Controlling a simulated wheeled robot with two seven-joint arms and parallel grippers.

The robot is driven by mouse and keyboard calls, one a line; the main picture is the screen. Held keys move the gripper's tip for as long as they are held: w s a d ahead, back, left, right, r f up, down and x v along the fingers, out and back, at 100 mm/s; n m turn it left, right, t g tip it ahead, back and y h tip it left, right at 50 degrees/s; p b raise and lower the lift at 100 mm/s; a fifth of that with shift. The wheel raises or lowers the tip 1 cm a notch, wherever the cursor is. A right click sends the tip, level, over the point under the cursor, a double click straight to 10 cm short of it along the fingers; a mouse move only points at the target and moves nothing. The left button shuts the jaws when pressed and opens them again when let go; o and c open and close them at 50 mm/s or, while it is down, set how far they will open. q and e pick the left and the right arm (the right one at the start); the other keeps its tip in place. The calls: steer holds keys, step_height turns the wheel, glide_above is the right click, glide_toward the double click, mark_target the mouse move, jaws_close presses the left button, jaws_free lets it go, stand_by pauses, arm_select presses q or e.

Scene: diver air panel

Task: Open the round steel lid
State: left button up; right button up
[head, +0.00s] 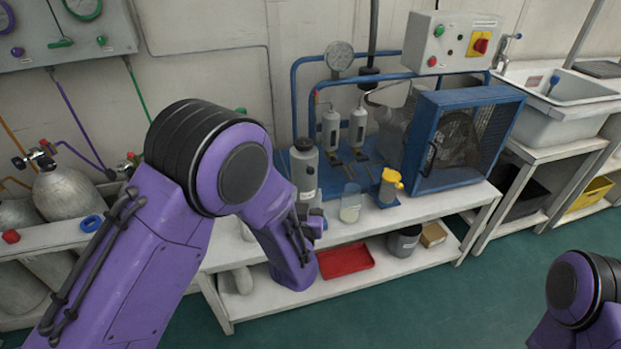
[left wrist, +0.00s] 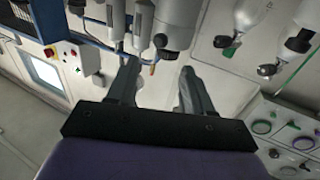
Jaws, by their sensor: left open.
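A round lid tops the grey steel canister (head: 304,168), which stands upright on the white bench; the lid (head: 303,145) appears to be seated on it. In the left wrist view, which is upside down, a grey cylinder (left wrist: 180,18) that looks like this canister is just beyond the fingers. My left gripper (left wrist: 158,75) is open, its two dark fingers apart with nothing held between them. In the head view the left gripper (head: 314,220) is low in front of the canister and partly hidden by my purple arm. My right gripper is out of the picture.
A blue caged fan (head: 458,140) and two filter cylinders are behind. A red tray (head: 345,260) lies on the lower shelf. Gas bottles (head: 65,195) stand left.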

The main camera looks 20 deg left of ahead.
mark_target(310, 172)
arm_select(q)
steer(key=x, duration=0.9)
steer(key=shift+w, duration=0.25)
jaws_close()
steer(key=shift+p, duration=0.35)
